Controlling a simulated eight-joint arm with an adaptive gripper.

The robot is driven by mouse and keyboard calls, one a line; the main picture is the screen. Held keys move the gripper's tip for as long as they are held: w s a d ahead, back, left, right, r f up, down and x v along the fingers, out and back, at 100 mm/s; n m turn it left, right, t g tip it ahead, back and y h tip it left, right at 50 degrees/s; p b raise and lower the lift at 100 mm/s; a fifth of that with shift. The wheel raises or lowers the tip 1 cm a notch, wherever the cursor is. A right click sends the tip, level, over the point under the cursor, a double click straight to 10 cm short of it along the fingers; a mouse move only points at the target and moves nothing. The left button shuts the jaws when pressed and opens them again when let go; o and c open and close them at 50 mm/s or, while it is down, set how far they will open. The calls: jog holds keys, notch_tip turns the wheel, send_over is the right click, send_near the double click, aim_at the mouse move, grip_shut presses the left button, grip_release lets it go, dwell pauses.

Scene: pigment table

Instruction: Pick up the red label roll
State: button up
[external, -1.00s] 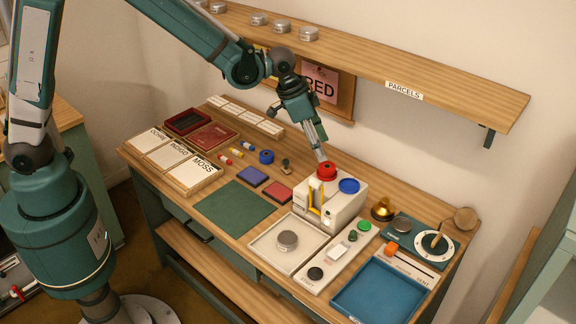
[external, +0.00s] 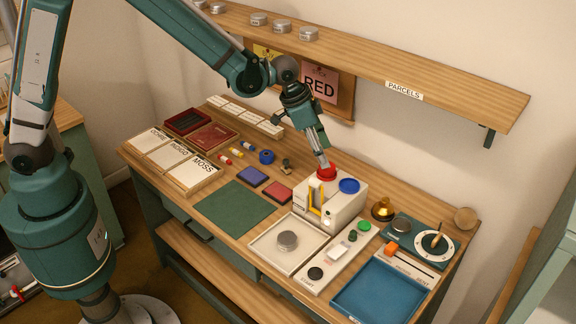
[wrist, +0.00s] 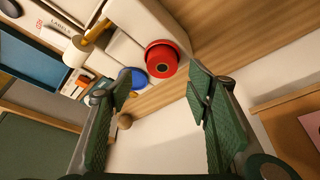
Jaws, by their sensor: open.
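The red label roll (external: 326,172) sits on top of the white label machine (external: 330,205), beside a blue disc (external: 349,186). My gripper (external: 322,161) is directly over the roll, pointing down at it from above. In the wrist view the roll (wrist: 162,60) shows its dark centre hole and lies ahead of my open gripper (wrist: 160,82), roughly in line with the gap between the two green finger pads. Nothing is held between the pads. I cannot tell whether a fingertip touches the roll; the external view partly hides its top behind the gripper.
A blue roll (external: 266,157) stands further left on the table. A brass bell (external: 382,209) is right of the machine, and a blue tray (external: 378,292) lies in front. The wooden shelf (external: 430,85) runs along the wall behind my arm. The green mat (external: 235,208) is clear.

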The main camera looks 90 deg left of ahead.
aim_at(327, 170)
jog(key=shift+x, duration=2.55)
jog(key=shift+s+a, duration=0.1)
jog(key=shift+a, duration=0.05)
jog(key=c, duration=1)
